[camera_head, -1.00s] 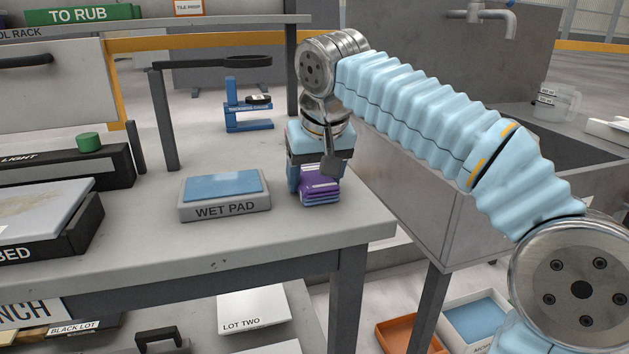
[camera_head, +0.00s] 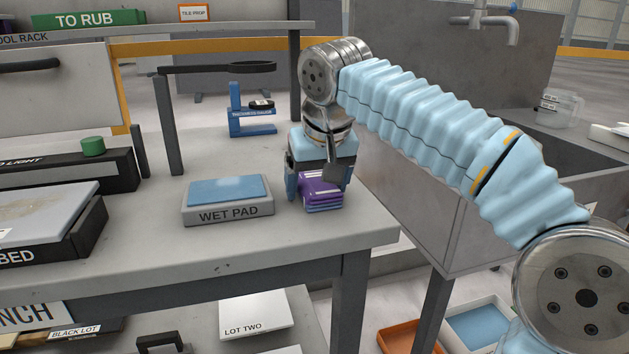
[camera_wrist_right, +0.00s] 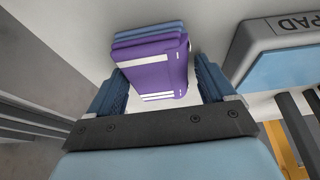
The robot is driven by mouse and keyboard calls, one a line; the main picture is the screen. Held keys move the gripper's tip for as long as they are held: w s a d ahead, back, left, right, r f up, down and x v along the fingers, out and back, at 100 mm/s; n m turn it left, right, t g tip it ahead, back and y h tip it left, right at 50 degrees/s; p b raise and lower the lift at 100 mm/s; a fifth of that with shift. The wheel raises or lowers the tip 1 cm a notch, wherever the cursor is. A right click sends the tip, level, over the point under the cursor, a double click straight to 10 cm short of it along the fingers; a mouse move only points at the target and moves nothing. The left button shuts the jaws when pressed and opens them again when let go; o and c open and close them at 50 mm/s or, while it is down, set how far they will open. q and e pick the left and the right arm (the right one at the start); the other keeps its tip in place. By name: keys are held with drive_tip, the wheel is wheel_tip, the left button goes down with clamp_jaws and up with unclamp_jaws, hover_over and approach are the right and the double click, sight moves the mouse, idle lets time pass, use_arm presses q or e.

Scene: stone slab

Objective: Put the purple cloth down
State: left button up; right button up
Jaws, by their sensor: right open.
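The folded purple cloth (camera_head: 320,188) rests on the grey bench top (camera_head: 240,255), close to its right end, to the right of the wet pad. It has white stripes and blue-violet layers beneath. My right gripper (camera_head: 322,190) is down around it from above, its fingers open. In the right wrist view the cloth (camera_wrist_right: 153,65) lies between the two blue ribbed fingers (camera_wrist_right: 160,85), with a gap visible on each side. My left gripper is in neither view.
The wet pad (camera_head: 228,214), a grey block with a blue top, stands just left of the cloth. A blue thickness gauge (camera_head: 240,112) stands behind. A sink (camera_head: 430,205) is right of the bench, past its edge. Bare bench lies in front.

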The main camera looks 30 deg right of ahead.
drive_tip(key=d+p+v, duration=0.1)
drive_tip(key=p+v, duration=0.2)
drive_tip(key=v, duration=0.9)
drive_tip(key=shift+a, duration=0.3)
drive_tip(key=shift+r, duration=0.1)
